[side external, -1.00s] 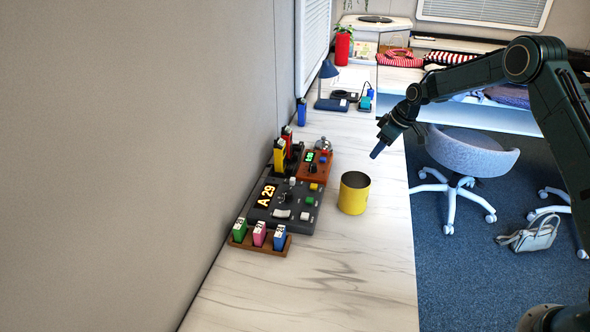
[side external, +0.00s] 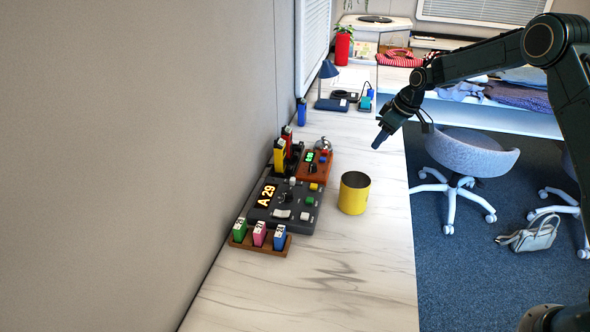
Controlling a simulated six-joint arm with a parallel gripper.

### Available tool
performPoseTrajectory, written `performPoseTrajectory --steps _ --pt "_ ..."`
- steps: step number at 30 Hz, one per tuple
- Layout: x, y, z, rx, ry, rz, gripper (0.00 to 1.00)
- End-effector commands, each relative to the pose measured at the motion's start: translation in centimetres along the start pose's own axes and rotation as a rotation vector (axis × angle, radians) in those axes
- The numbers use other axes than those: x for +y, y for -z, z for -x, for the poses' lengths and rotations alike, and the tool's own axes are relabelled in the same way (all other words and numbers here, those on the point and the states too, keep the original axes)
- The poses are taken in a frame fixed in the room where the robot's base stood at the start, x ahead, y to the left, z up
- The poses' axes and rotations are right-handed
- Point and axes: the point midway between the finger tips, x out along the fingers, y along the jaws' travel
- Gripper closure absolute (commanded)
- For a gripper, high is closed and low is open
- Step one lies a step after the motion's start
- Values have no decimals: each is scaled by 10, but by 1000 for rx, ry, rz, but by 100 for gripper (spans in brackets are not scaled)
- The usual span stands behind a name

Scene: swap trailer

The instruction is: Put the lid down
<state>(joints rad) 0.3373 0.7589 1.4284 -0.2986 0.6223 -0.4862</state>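I cannot make out a separate lid in the side external view. My gripper (side external: 381,138) hangs over the right part of the marble-look worktop (side external: 330,265), beyond and a little to the right of a yellow cylinder (side external: 353,200). Its fingers point down and slightly left; they show as one narrow dark blue tip, so I cannot tell whether they are open or shut. No held thing can be made out. The yellow cylinder stands upright with its top open, apart from my gripper.
A blue lamp (side external: 328,85) stands farther back. The front worktop is clear. A grey chair (side external: 470,150) is at right.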

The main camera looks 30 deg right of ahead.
Motion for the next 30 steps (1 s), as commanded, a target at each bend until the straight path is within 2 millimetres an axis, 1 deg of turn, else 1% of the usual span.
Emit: performPoseTrajectory --steps 1,6,14,18,23,30 --pt "-8 4 15 3 -7 -1 60" --pt "-35 6 63 3 -26 -25 60" --pt "-80 -5 132 7 -55 -66 60" --pt "-105 -17 165 12 -70 -89 60" --pt "-133 -35 199 18 -85 -116 60" --pt "-174 -72 242 32 -106 -160 60"
